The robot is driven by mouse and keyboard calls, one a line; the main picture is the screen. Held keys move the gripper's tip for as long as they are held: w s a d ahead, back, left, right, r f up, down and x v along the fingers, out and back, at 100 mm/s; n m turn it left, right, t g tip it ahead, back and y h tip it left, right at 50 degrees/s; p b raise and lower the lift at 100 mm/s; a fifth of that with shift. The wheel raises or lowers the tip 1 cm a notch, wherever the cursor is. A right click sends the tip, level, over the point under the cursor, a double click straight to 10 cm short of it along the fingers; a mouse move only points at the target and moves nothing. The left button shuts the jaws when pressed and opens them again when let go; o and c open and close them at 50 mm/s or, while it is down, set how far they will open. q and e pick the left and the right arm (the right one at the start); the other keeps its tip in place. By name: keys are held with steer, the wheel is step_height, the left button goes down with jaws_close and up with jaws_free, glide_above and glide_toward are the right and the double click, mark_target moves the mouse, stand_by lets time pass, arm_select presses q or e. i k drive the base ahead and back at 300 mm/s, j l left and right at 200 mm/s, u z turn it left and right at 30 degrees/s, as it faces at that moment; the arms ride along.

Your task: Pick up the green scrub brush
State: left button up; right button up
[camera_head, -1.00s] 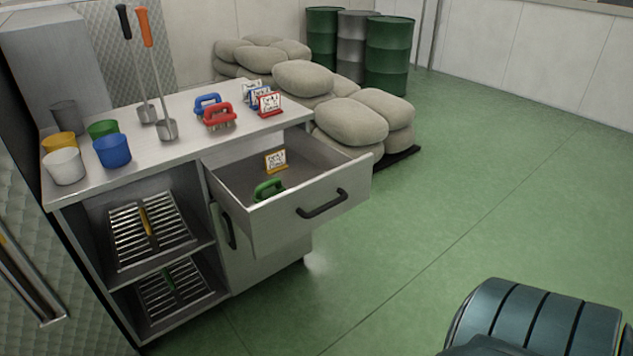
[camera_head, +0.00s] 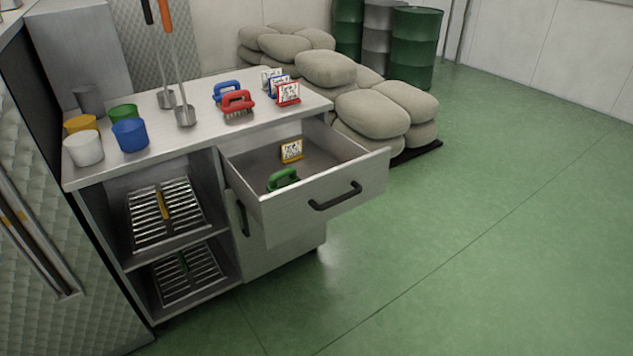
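The green scrub brush (camera_head: 283,179) lies in the open drawer (camera_head: 327,191) of the metal cabinet, near the drawer's front left. Its green handle shows above the front wall; its lower part is partly hidden by that wall. A small card with a yellow edge (camera_head: 291,150) stands behind it in the same drawer. Neither of my grippers is in view.
A blue brush (camera_head: 227,91), a red brush (camera_head: 238,102), several cards (camera_head: 288,93), cups (camera_head: 129,134) and long-handled ladles (camera_head: 185,115) stand on the cabinet top (camera_head: 205,125). Sacks (camera_head: 371,114) lie behind. The green floor (camera_head: 480,220) at right is clear.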

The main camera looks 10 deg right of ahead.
mark_target(283, 181)
steer(key=i+l+u, duration=0.35)
steer(key=i+l, duration=0.2)
steer(key=i+l+u, duration=0.15)
steer(key=l, duration=0.25)
steer(key=i+l+u, duration=0.15)
steer(key=i+l, duration=0.15)
steer(key=i+l+u, duration=0.15)
steer(key=l, duration=0.3)
steer(key=i+l+u, duration=0.2)
steer(key=l, duration=0.25)
